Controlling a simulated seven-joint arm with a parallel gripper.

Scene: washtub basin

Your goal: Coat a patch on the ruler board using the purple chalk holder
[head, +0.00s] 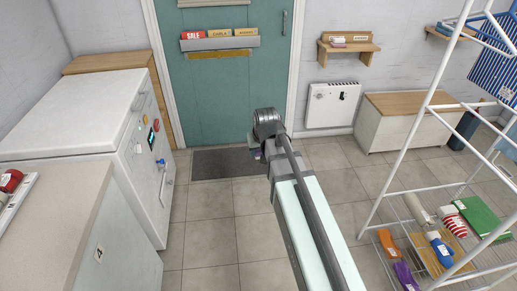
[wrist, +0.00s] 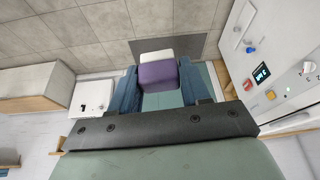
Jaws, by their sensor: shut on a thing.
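My gripper (wrist: 158,72) is shut on a purple block with a white end, which I take as the purple chalk holder (wrist: 158,75). The holder sits between the two blue fingers in the wrist view, its white end pointing away from the palm. In the head view my arm reaches forward over the floor, and its links hide most of the gripper (head: 256,153). I cannot pick out the ruler board with certainty in either view.
A white machine (head: 95,115) with knobs and a grey-topped counter (head: 60,215) stand at left. A teal door (head: 228,95) with a labelled tray (head: 220,43) is ahead, a dark mat (head: 228,162) before it. A white wire rack (head: 385,190) holding several items stands at right. The tiled floor between is clear.

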